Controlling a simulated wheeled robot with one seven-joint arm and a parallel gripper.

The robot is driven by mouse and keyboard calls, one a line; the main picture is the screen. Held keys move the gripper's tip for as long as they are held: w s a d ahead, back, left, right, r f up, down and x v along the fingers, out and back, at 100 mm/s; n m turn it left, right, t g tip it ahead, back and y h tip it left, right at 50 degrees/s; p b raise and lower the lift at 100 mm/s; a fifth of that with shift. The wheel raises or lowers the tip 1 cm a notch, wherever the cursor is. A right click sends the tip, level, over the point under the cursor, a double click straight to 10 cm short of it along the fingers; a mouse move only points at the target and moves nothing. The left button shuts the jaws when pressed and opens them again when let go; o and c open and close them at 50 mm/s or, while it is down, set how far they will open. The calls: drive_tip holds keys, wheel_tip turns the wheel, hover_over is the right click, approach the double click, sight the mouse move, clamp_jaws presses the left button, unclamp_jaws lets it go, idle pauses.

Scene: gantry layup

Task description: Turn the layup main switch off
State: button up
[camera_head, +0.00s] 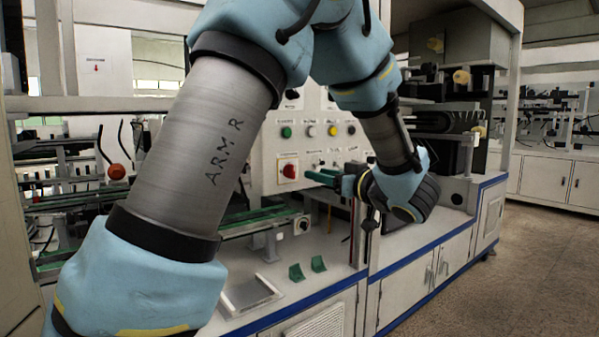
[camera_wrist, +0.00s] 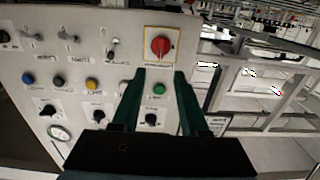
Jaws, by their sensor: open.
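The layup main switch looks to be the red rotary knob (camera_head: 289,171) on a yellow-edged plate, low on the left part of the control panel (camera_head: 268,147). The red knob also shows in the wrist view (camera_wrist: 160,45), just beyond the fingertips, where the panel appears turned over. The knob's exact angle is too small to read. My gripper (camera_head: 309,175) has green fingers and is open and empty, just right of the knob in the head view. In the wrist view my gripper (camera_wrist: 159,74) has its fingers apart, with the green button (camera_wrist: 159,89) showing between them.
Other controls sit close by: a yellow button (camera_wrist: 92,84), a blue button (camera_wrist: 28,78), black selectors and small toggle levers (camera_wrist: 68,37). A red mushroom button (camera_head: 116,172) stands at the left. Two green brackets (camera_head: 318,264) lie on the white bench below.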

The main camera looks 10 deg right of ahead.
sight(294, 168)
drive_tip(key=p+x, duration=0.1)
drive_tip(key=x, duration=0.8)
clamp_jaws()
idle(0.4)
